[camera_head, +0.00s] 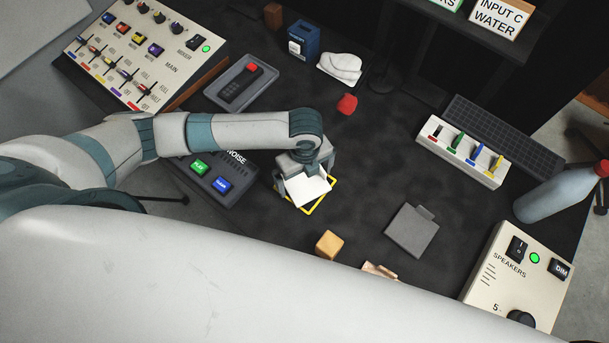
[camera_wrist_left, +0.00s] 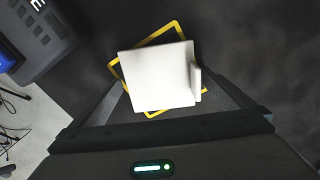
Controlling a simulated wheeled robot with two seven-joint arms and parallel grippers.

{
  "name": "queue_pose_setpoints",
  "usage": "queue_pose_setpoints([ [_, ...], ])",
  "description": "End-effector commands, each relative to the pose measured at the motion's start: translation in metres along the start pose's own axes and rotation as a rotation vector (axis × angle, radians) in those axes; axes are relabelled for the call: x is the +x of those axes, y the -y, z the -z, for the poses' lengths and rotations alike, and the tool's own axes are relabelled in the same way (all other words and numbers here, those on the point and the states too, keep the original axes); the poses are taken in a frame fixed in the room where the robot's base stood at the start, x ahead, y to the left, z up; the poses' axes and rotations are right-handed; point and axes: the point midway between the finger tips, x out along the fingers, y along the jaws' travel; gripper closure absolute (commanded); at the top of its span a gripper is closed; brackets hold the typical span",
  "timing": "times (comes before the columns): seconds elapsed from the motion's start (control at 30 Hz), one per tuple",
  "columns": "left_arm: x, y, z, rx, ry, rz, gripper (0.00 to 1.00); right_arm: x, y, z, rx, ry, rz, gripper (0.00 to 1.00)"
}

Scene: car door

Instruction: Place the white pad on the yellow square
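The white pad (camera_head: 305,189) is a flat square plate with a raised tab along its right edge in the left wrist view (camera_wrist_left: 155,78). It overlaps the yellow square outline (camera_head: 319,203), turned at an angle to it. The outline's top and lower corners show past the pad in the left wrist view (camera_wrist_left: 163,33). My left gripper (camera_head: 306,176) is directly over the pad, with its fingers spread to either side. Whether they grip the pad, and whether it touches the table, I cannot tell. My right gripper is not in view.
A noise box with green and blue buttons (camera_head: 215,181) stands close left of the left gripper. An orange block (camera_head: 329,244) and a grey pad (camera_head: 411,232) lie in front and to the right. A red piece (camera_head: 347,104) lies behind. Dark table between them is clear.

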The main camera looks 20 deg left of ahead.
Motion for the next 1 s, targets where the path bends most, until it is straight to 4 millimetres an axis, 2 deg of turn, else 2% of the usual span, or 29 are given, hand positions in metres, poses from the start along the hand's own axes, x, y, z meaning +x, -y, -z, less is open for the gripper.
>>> queue_pose_setpoints([
  [0.27,-0.001,0.0,0.0,0.0,0.0,0.0,0.0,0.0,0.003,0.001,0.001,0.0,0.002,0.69],
  [0.47,-0.012,0.001,0.0,0.0,-0.001,0.001,0.0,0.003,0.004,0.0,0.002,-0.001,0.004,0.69],
  [0.67,-0.039,0.001,0.0,0.001,0.0,0.004,0.0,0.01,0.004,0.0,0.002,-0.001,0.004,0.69],
  [1.0,-0.098,0.001,0.0,0.001,0.001,0.003,0.0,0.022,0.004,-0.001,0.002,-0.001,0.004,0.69],
])
